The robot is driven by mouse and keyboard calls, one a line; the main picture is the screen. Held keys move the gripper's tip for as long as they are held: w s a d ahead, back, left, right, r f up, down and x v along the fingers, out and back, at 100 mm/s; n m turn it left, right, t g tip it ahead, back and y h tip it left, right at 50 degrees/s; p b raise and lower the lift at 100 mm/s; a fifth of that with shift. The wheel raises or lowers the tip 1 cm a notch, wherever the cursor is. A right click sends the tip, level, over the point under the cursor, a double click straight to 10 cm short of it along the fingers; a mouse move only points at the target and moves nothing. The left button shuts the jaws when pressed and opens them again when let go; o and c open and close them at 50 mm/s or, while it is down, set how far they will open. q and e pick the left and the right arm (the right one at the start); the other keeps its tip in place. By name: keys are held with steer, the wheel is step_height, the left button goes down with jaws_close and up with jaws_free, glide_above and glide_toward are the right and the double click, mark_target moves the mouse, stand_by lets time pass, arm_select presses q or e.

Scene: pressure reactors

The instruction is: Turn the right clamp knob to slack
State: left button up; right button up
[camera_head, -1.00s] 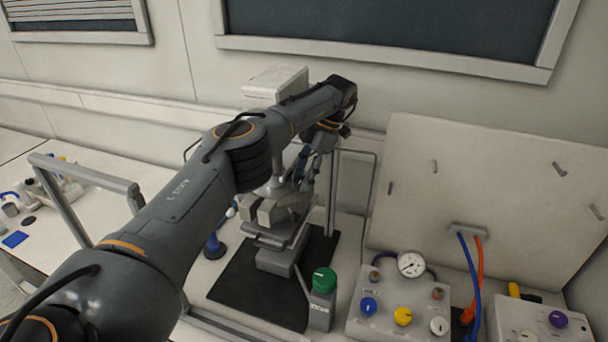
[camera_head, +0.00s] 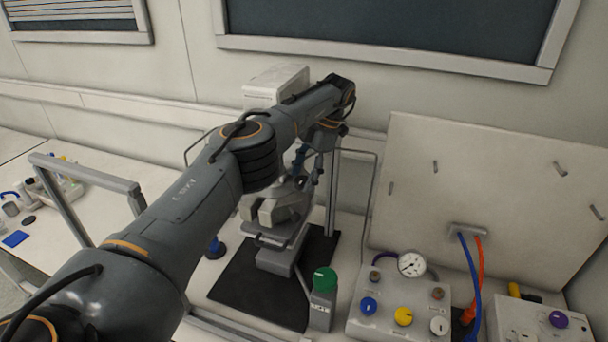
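My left arm reaches in from the left over the pressure reactor (camera_head: 272,213), a grey and white apparatus on a black mat (camera_head: 235,290). My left gripper (camera_head: 302,172) points down at the right side of the reactor head, close to it. Its fingertips are small, dark and partly lost against the reactor, so I cannot tell whether they are open, shut or touching anything. I cannot make out the right clamp knob there; the gripper and arm cover much of that area. My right gripper is not in view.
A green-knobbed box (camera_head: 322,300) stands in front of the reactor. A control box (camera_head: 385,328) with a gauge (camera_head: 411,264) and coloured knobs stands to its right, before a tilted panel (camera_head: 500,190). A metal frame rail (camera_head: 85,172) runs at the left.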

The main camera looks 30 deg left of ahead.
mark_target(304, 179)
arm_select(q)
step_height(304, 179, up, 10)
stand_by(0.6)
steer(key=shift+f, duration=0.1)
stand_by(0.5)
